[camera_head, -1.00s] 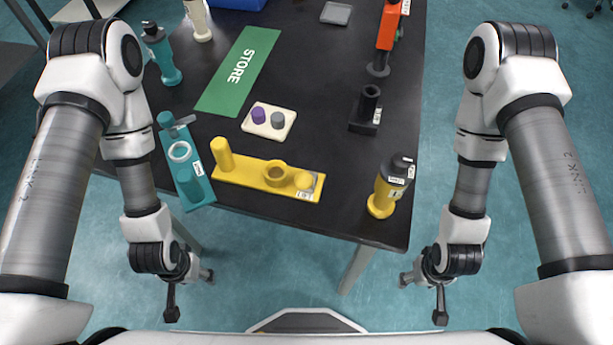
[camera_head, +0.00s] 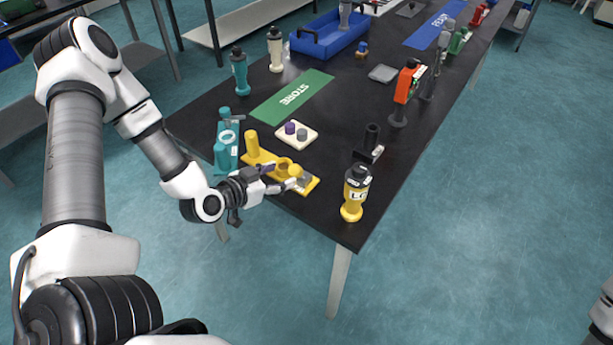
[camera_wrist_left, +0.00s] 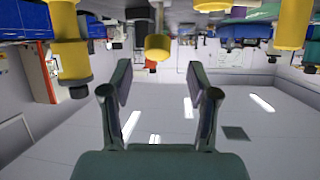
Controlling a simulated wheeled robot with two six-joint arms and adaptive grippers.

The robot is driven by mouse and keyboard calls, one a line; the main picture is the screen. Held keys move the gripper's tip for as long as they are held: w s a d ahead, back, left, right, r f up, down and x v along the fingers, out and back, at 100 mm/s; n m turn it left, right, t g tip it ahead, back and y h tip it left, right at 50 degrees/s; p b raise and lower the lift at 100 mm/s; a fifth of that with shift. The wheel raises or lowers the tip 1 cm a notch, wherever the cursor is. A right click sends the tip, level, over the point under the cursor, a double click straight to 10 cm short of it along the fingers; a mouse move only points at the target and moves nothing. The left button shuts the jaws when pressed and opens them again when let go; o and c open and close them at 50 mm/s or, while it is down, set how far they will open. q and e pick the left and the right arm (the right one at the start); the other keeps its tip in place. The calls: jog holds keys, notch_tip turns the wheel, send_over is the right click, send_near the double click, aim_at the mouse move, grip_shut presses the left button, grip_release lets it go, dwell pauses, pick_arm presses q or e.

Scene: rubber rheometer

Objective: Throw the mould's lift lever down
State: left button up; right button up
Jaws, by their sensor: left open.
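The yellow mould fixture (camera_head: 262,160) lies near the table's front edge, with a tall post at its left end, a ring in the middle and a lever with a round yellow knob (camera_head: 296,171) near its right end. My left gripper (camera_head: 283,178) is open at the fixture's front side, close to the knob. In the left wrist view, which looks upside down, the yellow knob (camera_wrist_left: 158,46) appears beyond and between the open fingertips (camera_wrist_left: 159,82); contact is not visible. The gripper partly hides the fixture's front edge. My right gripper is out of view.
A teal fixture (camera_head: 226,150) stands left of the mould. A yellow-and-black bottle (camera_head: 355,195) stands to the right near the table edge. Behind are a white tray (camera_head: 309,136) with two plugs, a black holder (camera_head: 371,145) and a green STORE mat (camera_head: 270,112).

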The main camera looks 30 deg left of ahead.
aim_at(293, 170)
pick_arm(q)
jog(key=x, duration=0.5)
jog(key=shift+w+d, duration=0.15)
jog(key=shift+d, duration=0.3)
jog(key=shift+w, duration=0.25)
jog(key=shift+w+a+f, duration=0.15)
jog(key=shift+a+f, duration=0.15)
jog(key=shift+d+r, duration=0.15)
grip_shut()
